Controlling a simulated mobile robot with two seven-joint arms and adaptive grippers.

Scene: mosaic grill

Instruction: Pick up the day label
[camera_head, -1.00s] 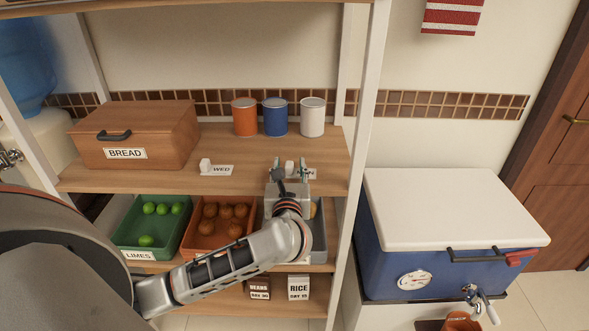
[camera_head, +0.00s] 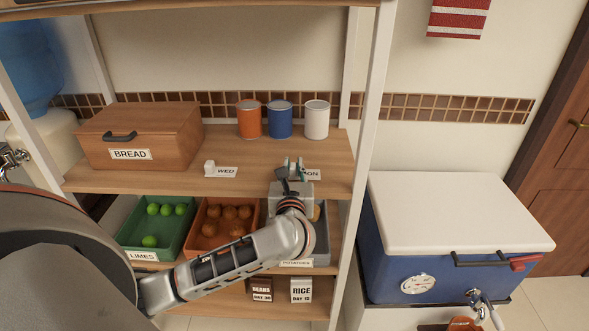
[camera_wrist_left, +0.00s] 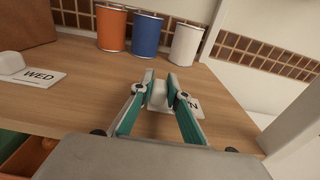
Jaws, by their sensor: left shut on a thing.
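The day label reading MON is a small white plate with a white block. In the head view its plate (camera_head: 314,175) shows at the right of the middle shelf, partly hidden by my gripper. In the left wrist view its block (camera_wrist_left: 158,97) is between the fingers, and its plate (camera_wrist_left: 192,104) sticks out to the right. My left gripper (camera_head: 293,164) is shut on the block; it also shows in the left wrist view (camera_wrist_left: 160,92). I cannot tell whether the label touches the shelf. A second day label, WED (camera_head: 225,171), stands on the shelf to the left. My right gripper is out of view.
Orange (camera_head: 249,120), blue (camera_head: 279,121) and white (camera_head: 316,120) cans stand behind the label. A wooden bread box (camera_head: 165,136) is at the left. A white shelf post (camera_head: 367,130) rises to the right. Bins with limes and potatoes sit below.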

